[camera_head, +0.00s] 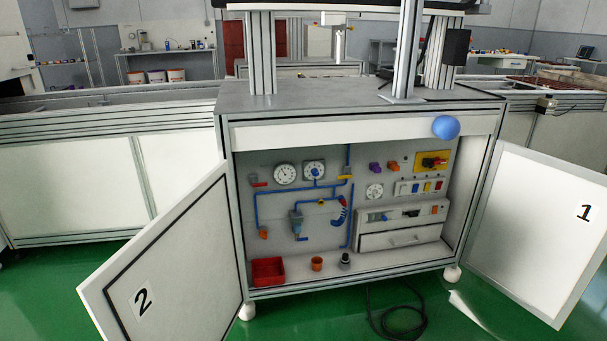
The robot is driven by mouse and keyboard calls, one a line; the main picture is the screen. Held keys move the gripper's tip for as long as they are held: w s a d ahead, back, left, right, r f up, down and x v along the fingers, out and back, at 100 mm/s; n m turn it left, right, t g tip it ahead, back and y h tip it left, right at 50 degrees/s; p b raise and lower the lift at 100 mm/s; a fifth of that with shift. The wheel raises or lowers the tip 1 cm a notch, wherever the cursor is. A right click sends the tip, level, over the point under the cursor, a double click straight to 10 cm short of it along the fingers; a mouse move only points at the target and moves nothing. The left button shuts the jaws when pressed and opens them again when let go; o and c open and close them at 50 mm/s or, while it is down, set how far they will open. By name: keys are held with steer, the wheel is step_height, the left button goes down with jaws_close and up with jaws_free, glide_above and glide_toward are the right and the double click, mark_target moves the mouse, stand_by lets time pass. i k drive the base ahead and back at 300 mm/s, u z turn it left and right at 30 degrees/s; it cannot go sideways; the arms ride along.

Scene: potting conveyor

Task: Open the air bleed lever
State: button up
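An open cabinet (365,129) stands in the middle and shows a grey panel with blue pipes (256,205), two round gauges and several small coloured handles. A red handle (260,184) is at the upper left of the panel and a yellow handle (345,177) is right of the gauges. An orange part (264,233) ends the left pipe and a blue handle (303,238) is low in the middle. A red knob (433,162) is on a yellow plate. I cannot tell which is the air bleed lever or its position. My gripper is not in view.
Door 2 (170,265) swings out front left and door 1 (545,225) front right. A blue ball (445,127) shows before the cabinet's top edge. A red bin (268,271) is on the cabinet floor. A black cable (395,322) lies on the green floor.

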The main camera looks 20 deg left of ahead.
mark_target(253, 185)
steer(key=u, duration=0.05)
steer(key=i, duration=0.75)
steer(key=u, duration=0.8)
steer(key=i, duration=0.4)
steer(key=u, duration=0.4)
